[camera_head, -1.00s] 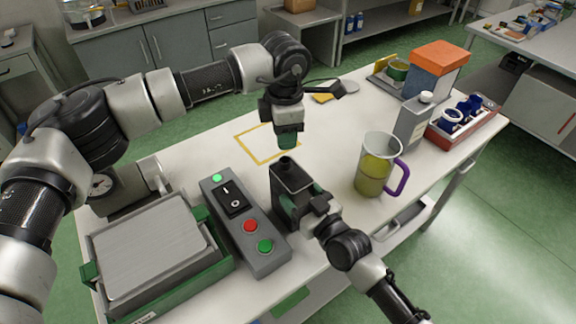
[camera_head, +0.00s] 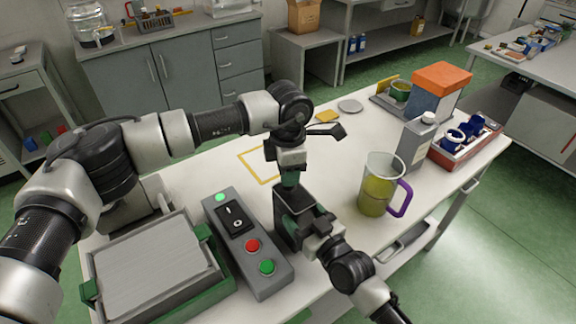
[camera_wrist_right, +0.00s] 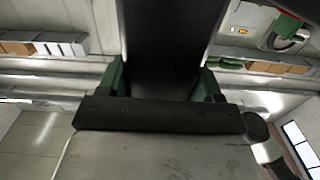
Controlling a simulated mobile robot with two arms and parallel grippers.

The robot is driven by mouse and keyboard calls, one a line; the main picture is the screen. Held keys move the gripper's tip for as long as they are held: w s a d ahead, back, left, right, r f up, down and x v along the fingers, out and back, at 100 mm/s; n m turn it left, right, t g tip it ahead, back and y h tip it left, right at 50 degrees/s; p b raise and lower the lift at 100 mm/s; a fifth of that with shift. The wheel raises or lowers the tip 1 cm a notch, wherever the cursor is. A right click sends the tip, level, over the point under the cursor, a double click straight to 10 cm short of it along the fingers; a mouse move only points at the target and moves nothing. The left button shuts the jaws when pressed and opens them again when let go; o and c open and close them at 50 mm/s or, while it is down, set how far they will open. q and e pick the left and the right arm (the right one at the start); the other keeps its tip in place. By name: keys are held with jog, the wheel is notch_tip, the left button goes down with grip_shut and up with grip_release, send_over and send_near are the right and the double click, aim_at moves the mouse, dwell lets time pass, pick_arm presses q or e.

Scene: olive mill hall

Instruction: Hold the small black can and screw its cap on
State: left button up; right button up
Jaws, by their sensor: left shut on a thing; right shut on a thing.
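The small black can (camera_head: 296,201) stands upright over the table, beside the control box. My right gripper (camera_head: 297,226) is shut on the can from the front; its green fingers sit on both sides of the dark can body (camera_wrist_right: 165,45) in the right wrist view. My left gripper (camera_head: 289,178) points down directly over the can's top, its green fingers shut. The cap is hidden between these fingers, and the can's neck is hidden behind them. I cannot tell whether the cap touches the neck.
A grey control box (camera_head: 246,246) with buttons is close left of the can. A green-framed tray (camera_head: 220,262) is farther left. A jug (camera_head: 379,184) with yellow-green liquid and purple handle stands right. Behind it are a grey can (camera_head: 414,146) and a red crate (camera_head: 449,160). A yellow outlined square (camera_head: 247,163) is empty.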

pick_arm(q)
jog(key=shift+f, duration=0.3)
jog(key=shift+f, duration=0.6)
dwell(0.4)
